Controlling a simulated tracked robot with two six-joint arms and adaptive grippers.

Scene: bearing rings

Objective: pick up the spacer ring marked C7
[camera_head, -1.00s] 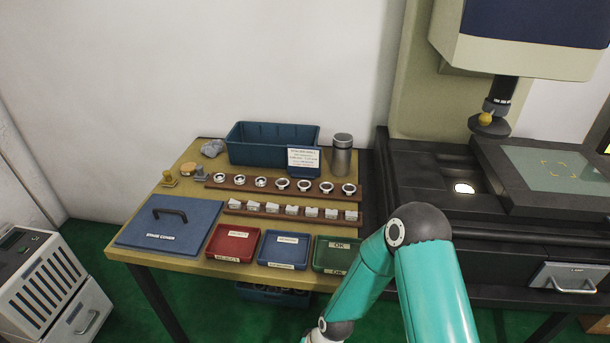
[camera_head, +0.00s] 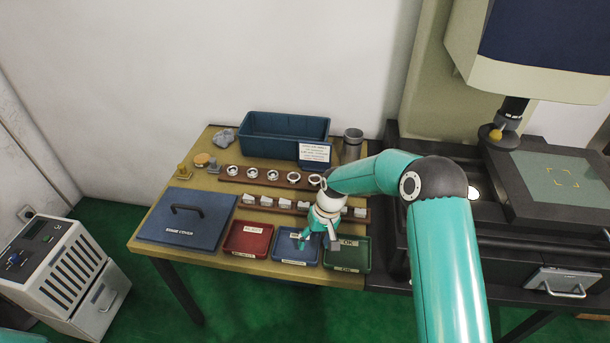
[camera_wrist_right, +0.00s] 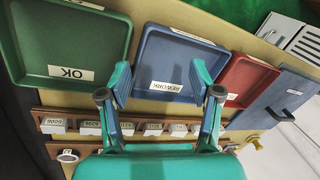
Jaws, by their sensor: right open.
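Several silver rings (camera_head: 272,175) sit in a row on the brown wooden rack (camera_head: 244,182) on the table. My right forearm hides the right end of that row. White tags (camera_head: 266,201) stand in a second row in front; I cannot read C7 on any of them. In the right wrist view one ring (camera_wrist_right: 68,156) shows at lower left, and the tags (camera_wrist_right: 88,128) are upside down and mostly unreadable. My right gripper (camera_head: 317,241) is open and empty above the blue REWORK tray, in front of the racks; its fingers (camera_wrist_right: 163,80) are spread apart. My left gripper is out of view.
A red tray (camera_head: 247,240), the blue tray (camera_head: 284,247) and a green OK tray (camera_head: 345,256) line the front edge. A blue bin (camera_head: 270,130), a metal cylinder (camera_head: 351,147) and a blue stage cover (camera_head: 182,222) stand around the racks. A measuring machine (camera_head: 545,190) stands right.

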